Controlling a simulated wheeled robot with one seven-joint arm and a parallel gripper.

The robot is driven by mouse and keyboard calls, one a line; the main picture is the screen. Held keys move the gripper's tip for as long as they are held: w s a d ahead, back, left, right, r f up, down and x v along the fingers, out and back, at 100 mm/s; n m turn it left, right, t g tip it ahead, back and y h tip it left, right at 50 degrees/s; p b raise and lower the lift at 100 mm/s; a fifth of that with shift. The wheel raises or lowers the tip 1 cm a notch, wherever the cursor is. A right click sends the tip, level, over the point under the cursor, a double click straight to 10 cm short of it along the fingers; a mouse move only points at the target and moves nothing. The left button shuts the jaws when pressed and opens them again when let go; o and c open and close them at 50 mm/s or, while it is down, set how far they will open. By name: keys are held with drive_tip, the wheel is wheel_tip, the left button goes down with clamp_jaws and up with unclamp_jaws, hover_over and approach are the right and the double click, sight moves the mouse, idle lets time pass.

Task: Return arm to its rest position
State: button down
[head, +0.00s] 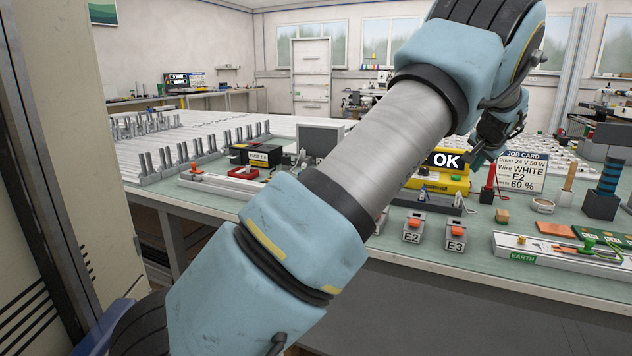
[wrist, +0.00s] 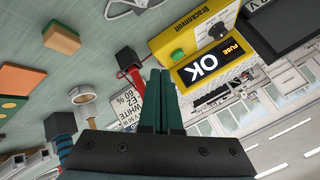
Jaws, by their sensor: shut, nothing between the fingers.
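My arm (head: 375,135) runs from the lower left to the upper right of the head view and covers part of the bench. My gripper (wrist: 160,76) shows in the wrist view as two dark green fingers lying together, with nothing between them. In the head view my gripper (head: 478,157) is small and partly hidden, over the back of the bench beside the yellow tester. The yellow tester (wrist: 190,45) has a screen reading OK and lies just beyond the fingers in the wrist view. I cannot tell the exact height of the fingers above the bench.
The green bench (head: 400,262) carries several items. A job card (head: 523,172), a red-handled tool in a dark block (head: 487,186), a dark holder (head: 601,203) and E2 (head: 412,237) and E3 (head: 455,244) blocks stand around the gripper. An earth rail (head: 565,263) lies front right.

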drive_tip(key=s+a+f+n+g+y+p, duration=0.1)
drive_tip(key=s+a+f+n+g, duration=0.15)
drive_tip(key=a, duration=1.35)
drive_tip(key=s+a+f+n+g+y+p, duration=0.15)
drive_tip(key=a+n, duration=0.25)
drive_tip(key=a, duration=1.3)
drive_tip(key=s+a+f+n+g, duration=0.1)
drive_tip(key=s+a+n, duration=0.1)
drive_tip(key=s+a, duration=0.6)
drive_tip(key=s+a+f+n+g+p, duration=0.1)
drive_tip(key=s+a+n+g, duration=0.1)
drive_tip(key=s+a, duration=0.7)
drive_tip(key=s, duration=0.7)
drive_tip(key=shift+f+n, duration=0.2)
drive_tip(key=shift+n, duration=0.15)
